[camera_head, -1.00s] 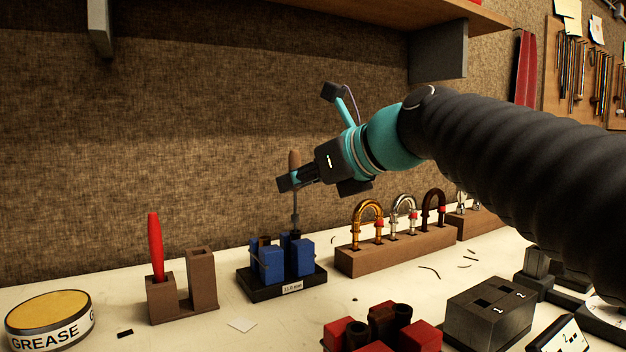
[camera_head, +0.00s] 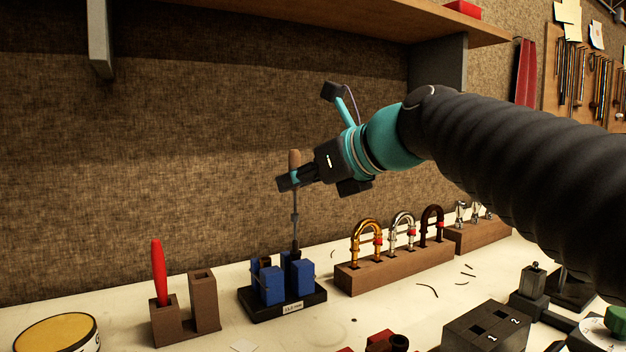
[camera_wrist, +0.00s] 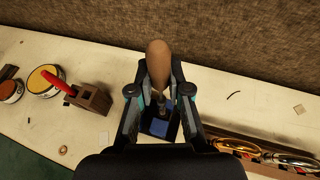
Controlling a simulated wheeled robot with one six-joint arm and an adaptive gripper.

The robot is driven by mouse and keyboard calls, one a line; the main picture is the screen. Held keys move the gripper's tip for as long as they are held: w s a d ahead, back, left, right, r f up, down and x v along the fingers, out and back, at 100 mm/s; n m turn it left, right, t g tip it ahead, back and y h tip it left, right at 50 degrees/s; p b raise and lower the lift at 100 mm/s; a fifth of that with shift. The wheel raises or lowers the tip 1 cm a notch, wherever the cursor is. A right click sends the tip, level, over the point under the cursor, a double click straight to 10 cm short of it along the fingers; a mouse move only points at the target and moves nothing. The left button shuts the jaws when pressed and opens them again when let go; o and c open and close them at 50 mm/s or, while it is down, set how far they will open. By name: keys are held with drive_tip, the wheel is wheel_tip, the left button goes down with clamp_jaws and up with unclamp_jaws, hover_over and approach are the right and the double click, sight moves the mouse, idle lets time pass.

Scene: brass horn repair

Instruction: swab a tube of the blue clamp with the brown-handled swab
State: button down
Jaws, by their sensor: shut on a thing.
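My gripper (camera_head: 294,180) is shut on the brown-handled swab (camera_head: 295,160), whose handle points up and whose dark rod hangs straight down. The handle also shows in the wrist view (camera_wrist: 159,62), between the fingers. The blue clamp (camera_head: 272,285) stands below, with several blue blocks on a black base with a label. The swab's lower end meets the top of the clamp at its back, among the tubes. Whether the tip is inside a tube or just behind a block is hidden. A blue part of the clamp (camera_wrist: 160,127) shows below the fingers in the wrist view.
A brown holder (camera_head: 203,300) with a red-handled tool (camera_head: 159,272) stands left of the clamp. A grease tin (camera_head: 50,335) is at front left. A wooden block (camera_head: 400,268) with curved tubes stands close on the right. A dark numbered block (camera_head: 485,330) is at front right.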

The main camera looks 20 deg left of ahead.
sight(297, 150)
drive_tip(key=shift+f, duration=0.2)
drive_tip(key=shift+f+b, duration=1.15)
drive_tip(key=shift+f, duration=0.7)
drive_tip(key=shift+r, duration=0.15)
drive_tip(key=shift+r+p, duration=0.95)
drive_tip(key=shift+p, duration=0.25)
drive_tip(key=shift+r, duration=0.95)
drive_tip(key=shift+r, duration=2.2)
